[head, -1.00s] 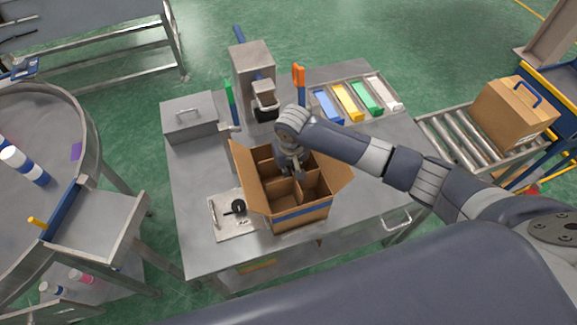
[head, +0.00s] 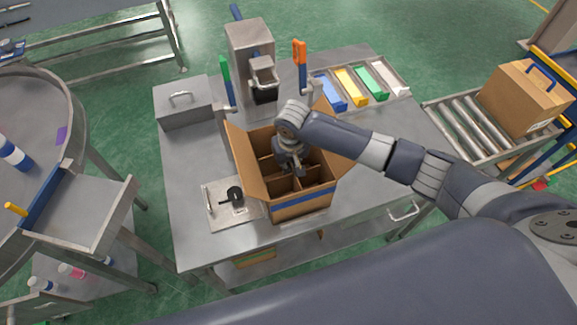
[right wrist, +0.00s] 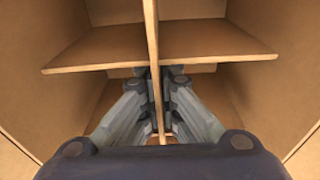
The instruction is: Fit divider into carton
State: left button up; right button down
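The open cardboard carton (head: 302,208) stands on the metal table with its flaps spread and a blue stripe on its front. The brown crossed divider (head: 284,186) is inside the carton, splitting it into several cells. It fills the right wrist view (right wrist: 205,42) as one long panel crossed by another, between the carton walls. My right gripper (head: 290,168) reaches down into the carton from above. Its fingers (right wrist: 158,85) lie close on both sides of the long panel and appear shut on it. The divider's bottom edge is hidden. My left gripper is not in view.
A crimping press (head: 251,60) and a grey lidded box (head: 184,102) stand behind the carton. A tray of coloured blocks (head: 405,92) is at the back right. A roller conveyor (head: 462,125) carries a closed carton (head: 520,98).

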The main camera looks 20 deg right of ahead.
jog(key=c, duration=1.7)
grip_release()
jog(key=r, duration=0.4)
jog(key=s+r, duration=0.1)
jog(key=r, duration=0.7)
jog(key=shift+s, duration=0.25)
